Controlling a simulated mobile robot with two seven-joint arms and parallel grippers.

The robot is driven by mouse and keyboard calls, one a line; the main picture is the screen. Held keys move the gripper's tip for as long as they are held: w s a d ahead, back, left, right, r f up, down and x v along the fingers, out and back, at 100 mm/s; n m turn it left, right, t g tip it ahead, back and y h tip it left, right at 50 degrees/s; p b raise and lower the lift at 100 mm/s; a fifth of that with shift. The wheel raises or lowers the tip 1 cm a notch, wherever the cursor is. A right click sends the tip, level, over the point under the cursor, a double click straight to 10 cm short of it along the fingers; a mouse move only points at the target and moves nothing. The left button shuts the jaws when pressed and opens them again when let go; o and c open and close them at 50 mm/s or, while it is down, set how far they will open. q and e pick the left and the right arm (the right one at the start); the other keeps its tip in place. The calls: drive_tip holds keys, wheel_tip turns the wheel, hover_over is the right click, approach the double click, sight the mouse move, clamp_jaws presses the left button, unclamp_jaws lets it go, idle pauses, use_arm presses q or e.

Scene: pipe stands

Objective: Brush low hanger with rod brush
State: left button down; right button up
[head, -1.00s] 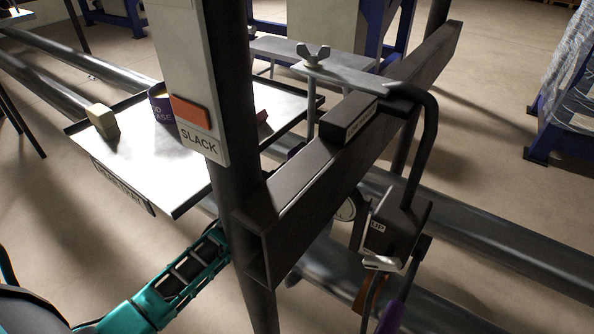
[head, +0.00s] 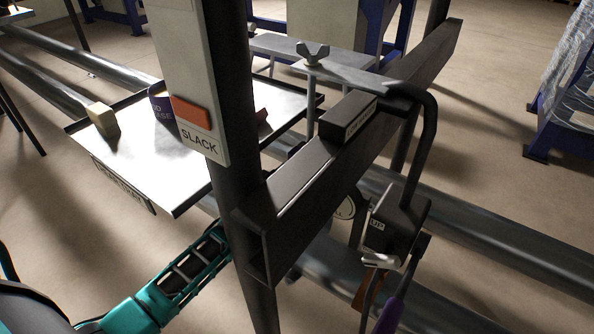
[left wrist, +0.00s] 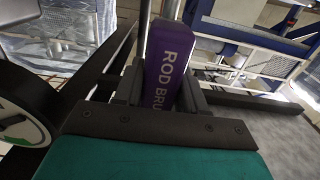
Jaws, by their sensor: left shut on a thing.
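In the left wrist view my left gripper (left wrist: 162,92) is shut on the purple handle of the rod brush (left wrist: 172,62), lettered "ROD BRU…"; a thin rod runs up beyond it. In the head view my left arm passes behind the dark post, and my left gripper is hidden there. A bent dark rod (head: 431,130) hangs from the beam (head: 300,195) at a wing-nut clamp, down to a dark labelled block (head: 395,225). My right gripper is not in view.
A purple-handled tool (head: 391,316) shows below the block; I cannot tell if it is the brush. A post with a "SLACK" sign (head: 199,145) stands before my arm. Left is a tray (head: 175,190) with small items. A round dial (left wrist: 22,125) is close left of my gripper.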

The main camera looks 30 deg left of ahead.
use_arm(q)
drive_tip(key=shift+r, duration=0.3)
drive_tip(key=shift+f+b, duration=1.1)
drive_tip(key=shift+f, duration=0.4)
drive_tip(key=shift+r+p, duration=1.6)
drive_tip(key=shift+f+b, duration=1.1)
drive_tip(key=shift+f, duration=0.5)
drive_tip(key=shift+s, duration=0.1)
drive_tip(key=shift+s, duration=0.1)
drive_tip(key=shift+s+a+p, duration=0.15)
drive_tip(key=shift+s+p, duration=0.6)
drive_tip(key=shift+s, duration=0.15)
